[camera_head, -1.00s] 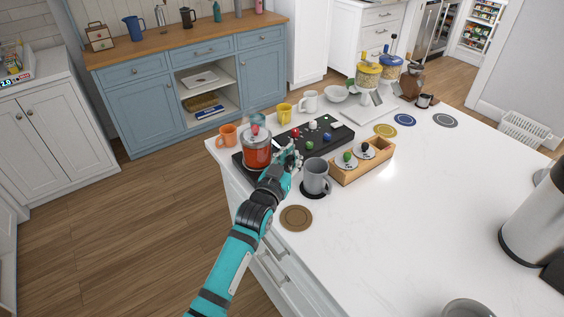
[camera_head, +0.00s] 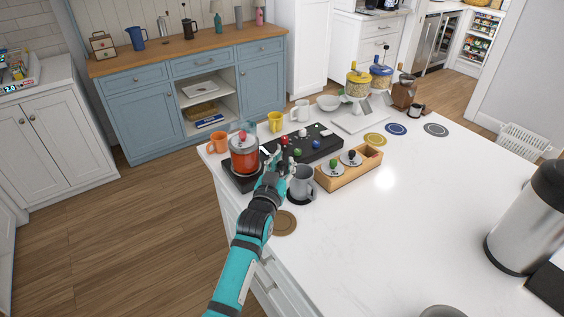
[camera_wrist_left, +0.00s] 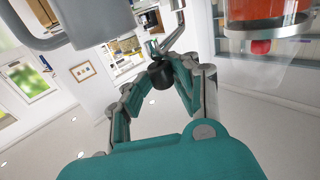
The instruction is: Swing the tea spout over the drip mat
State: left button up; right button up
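The glass vessel of red tea (camera_head: 244,155) stands on a black station (camera_head: 318,140) near the counter's left edge; its red body also shows at the upper right of the left wrist view (camera_wrist_left: 262,14). A thin metal spout (camera_wrist_left: 170,38) runs beside it to a black knob (camera_wrist_left: 161,76). My left gripper (camera_head: 280,162) is right of the vessel, its fingers closed in on both sides of the knob. A grey mug (camera_head: 302,184) stands right of the gripper on a dark round mat (camera_head: 295,201), mostly hidden by mug and arm. My right gripper is out of view.
A brown round mat (camera_head: 284,223) lies in front, beside my forearm. A wooden tray (camera_head: 347,178) with small lidded pots is right of the mug. An orange cup (camera_head: 217,143) and yellow mug (camera_head: 275,121) stand behind. The counter's right middle is clear.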

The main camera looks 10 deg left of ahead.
pick_arm(q)
jog(key=o, duration=0.3)
jog(key=shift+s+f, duration=0.25)
jog(key=shift+f, duration=0.1)
jog(key=shift+a, duration=0.2)
jog(key=shift+s, duration=0.1)
jog(key=s, duration=1.1)
jog(key=shift+s+a+r, duration=0.3)
jog(key=shift+s+a, duration=0.1)
jog(key=shift+a, duration=0.05)
jog(key=shift+c, duration=0.4)
